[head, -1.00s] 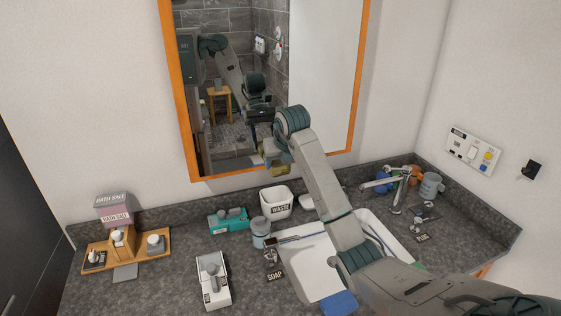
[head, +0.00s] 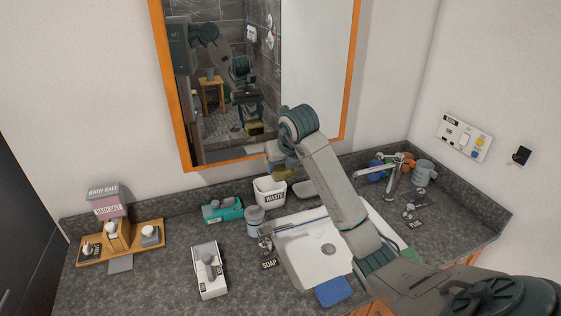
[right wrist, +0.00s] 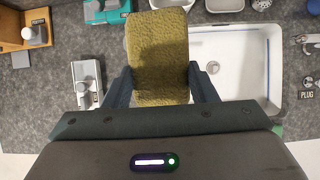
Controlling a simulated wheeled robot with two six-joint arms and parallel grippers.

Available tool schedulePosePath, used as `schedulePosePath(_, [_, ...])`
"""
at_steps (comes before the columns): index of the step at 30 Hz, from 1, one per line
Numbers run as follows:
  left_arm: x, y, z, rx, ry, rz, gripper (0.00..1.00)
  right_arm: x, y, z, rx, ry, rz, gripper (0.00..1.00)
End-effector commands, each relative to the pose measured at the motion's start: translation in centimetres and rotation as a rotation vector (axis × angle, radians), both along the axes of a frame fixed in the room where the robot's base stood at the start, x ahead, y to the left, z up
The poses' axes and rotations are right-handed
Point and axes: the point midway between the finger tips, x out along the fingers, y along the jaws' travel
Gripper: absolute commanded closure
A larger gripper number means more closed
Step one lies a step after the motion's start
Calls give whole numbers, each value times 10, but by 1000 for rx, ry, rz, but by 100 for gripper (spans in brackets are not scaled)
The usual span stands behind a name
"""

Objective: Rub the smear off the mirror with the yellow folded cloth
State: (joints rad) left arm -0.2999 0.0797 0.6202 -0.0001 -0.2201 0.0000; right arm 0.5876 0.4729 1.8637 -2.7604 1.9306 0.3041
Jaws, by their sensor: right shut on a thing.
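The yellow folded cloth (right wrist: 158,50) is between the fingers of my right gripper (right wrist: 160,75), which is shut on it. In the head view the cloth (head: 284,174) shows just below the mirror's lower frame, above the white bin, and my right gripper (head: 280,157) is mostly hidden behind my arm. The mirror (head: 320,60) hangs on the back wall in an orange frame. The cloth appears apart from the glass, and its reflection shows low in the mirror. I cannot make out a smear on the glass. My left gripper is not in view.
A white sink (head: 315,262) with a tap (head: 396,178) lies under my right arm. Nearby stand the waste bin (head: 270,191), a grey-blue jar (head: 254,220), a teal box (head: 223,209) and a white dispenser box (head: 209,270). A wooden tray (head: 150,250) holds bottles at left.

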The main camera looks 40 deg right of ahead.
Motion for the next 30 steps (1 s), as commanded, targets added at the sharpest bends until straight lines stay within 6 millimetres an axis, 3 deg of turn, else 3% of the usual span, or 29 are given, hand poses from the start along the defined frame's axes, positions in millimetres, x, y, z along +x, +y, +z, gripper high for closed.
schedulePosePath(17, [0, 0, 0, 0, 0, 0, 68, 5, -1, 1, 1, -2, 0, 66])
schedulePosePath(30, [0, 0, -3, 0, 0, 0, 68, 48, -11, 1, 2, -4, -1, 66])
